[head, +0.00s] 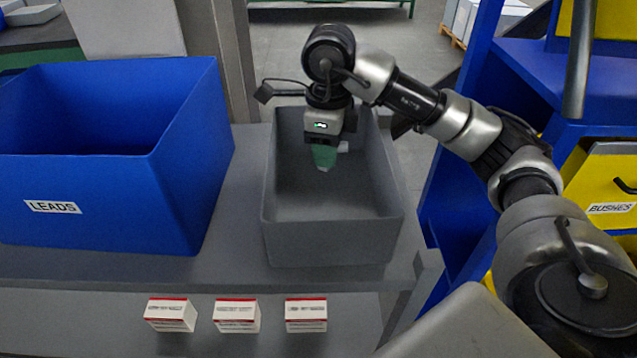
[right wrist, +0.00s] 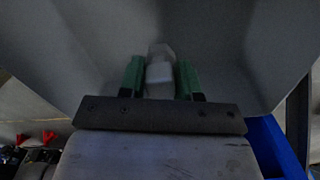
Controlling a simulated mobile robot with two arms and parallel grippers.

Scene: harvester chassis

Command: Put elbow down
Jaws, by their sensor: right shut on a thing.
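My right gripper (head: 324,157) points down into the grey bin (head: 330,252), inside its walls. In the right wrist view its green fingers (right wrist: 161,76) are shut on the elbow (right wrist: 159,72), a small pale grey piece that sticks out a little past the fingertips. In the head view the fingers mostly hide the elbow. The bin's inner walls surround the gripper in the right wrist view. I cannot tell whether the elbow touches the bin floor. My left gripper is not in view.
A large blue bin (head: 100,215) labelled LEADS stands left of the grey bin. Several small white and red boxes (head: 236,316) sit on the lower shelf in front. A blue rack (head: 455,215) with yellow bins (head: 602,185), one labelled BUSHES, stands at the right.

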